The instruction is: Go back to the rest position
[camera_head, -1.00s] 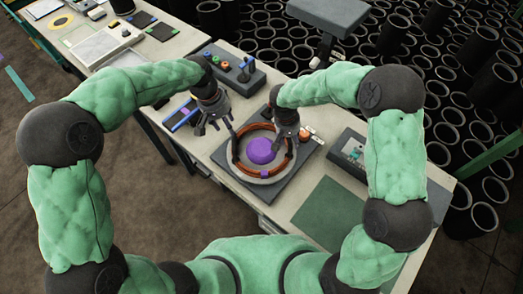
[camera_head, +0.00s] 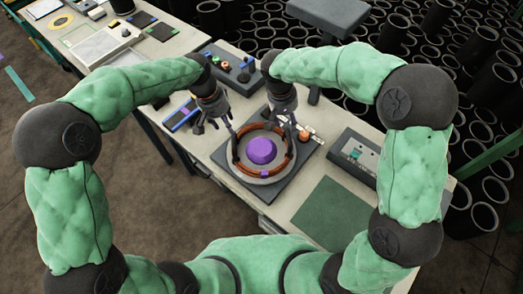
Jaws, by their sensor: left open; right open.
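My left gripper (camera_head: 215,124) is open and empty, just left of the round fixture, over the bench. My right gripper (camera_head: 282,121) is open and appears empty, above the far right edge of the ring. The round fixture holds an orange-brown ring (camera_head: 238,162) around a purple dome (camera_head: 261,151). The fixture sits on a dark square plate (camera_head: 275,194). The ring's far right part is partly hidden by my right gripper's fingers.
The bench (camera_head: 217,147) carries a grey box with coloured buttons (camera_head: 230,66) behind, a control box (camera_head: 352,155) at right and a green mat (camera_head: 321,213) in front. A blue-edged item (camera_head: 181,117) lies at left. Many black sleeves (camera_head: 410,70) stand beyond the bench.

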